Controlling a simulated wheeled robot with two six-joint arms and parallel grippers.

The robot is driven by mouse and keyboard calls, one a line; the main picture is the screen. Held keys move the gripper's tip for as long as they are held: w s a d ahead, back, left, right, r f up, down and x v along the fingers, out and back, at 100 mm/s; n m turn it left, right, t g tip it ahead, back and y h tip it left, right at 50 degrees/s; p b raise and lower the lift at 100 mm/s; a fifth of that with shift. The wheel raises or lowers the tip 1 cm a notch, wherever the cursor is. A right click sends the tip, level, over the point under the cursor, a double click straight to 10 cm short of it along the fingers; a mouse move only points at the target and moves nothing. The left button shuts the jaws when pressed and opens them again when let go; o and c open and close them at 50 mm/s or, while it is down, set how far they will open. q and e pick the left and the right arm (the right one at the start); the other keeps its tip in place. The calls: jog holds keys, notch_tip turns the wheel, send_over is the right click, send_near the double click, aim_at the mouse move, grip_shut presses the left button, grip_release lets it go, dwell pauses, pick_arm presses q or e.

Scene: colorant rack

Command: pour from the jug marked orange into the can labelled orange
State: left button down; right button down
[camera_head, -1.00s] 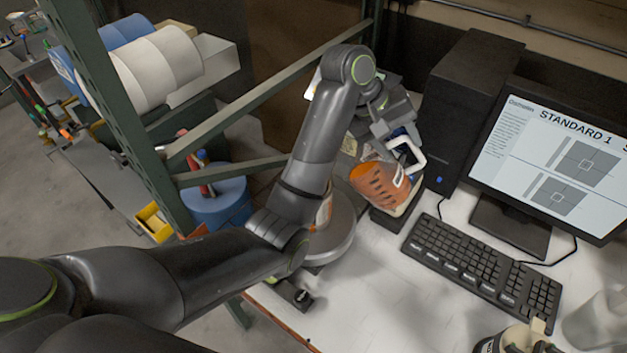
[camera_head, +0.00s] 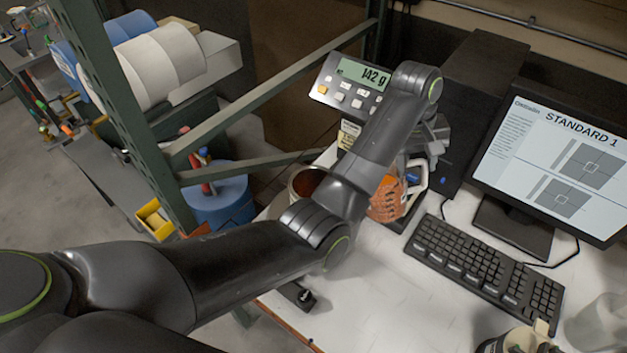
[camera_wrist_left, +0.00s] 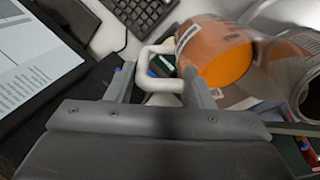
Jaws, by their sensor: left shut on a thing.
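The jug (camera_head: 387,201) is clear with orange colorant inside and a white handle (camera_head: 417,178). My left gripper (camera_head: 432,150) is shut on that handle; the wrist view also shows the handle (camera_wrist_left: 157,72) between the fingers. The jug is close to upright, right of the can, partly behind my forearm; whether its base touches anything I cannot tell. The open metal can (camera_head: 297,190) has dark orange inside, and my arm covers its right side. It also shows at the right of the wrist view (camera_wrist_left: 312,88). No label is readable on can or jug.
The scale display (camera_head: 364,75) behind the can reads 142 g. A black computer tower (camera_head: 470,100), monitor (camera_head: 565,165) and keyboard (camera_head: 485,270) stand to the right. Other containers (camera_head: 600,318) are at the lower right. A green rack post (camera_head: 125,110) is at left.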

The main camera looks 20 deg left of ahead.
aim_at(427, 166)
pick_arm(q)
jog(key=shift+w+d+f+y, duration=0.3)
jog(key=shift+d+y, duration=0.1)
jog(key=shift+d, duration=0.1)
jog(key=shift+w+d+f+g+y, duration=0.35)
jog(key=shift+w+d+g+y, duration=0.1)
jog(key=shift+d+y, duration=0.35)
jog(key=shift+w, duration=0.1)
jog(key=shift+r, duration=2.45)
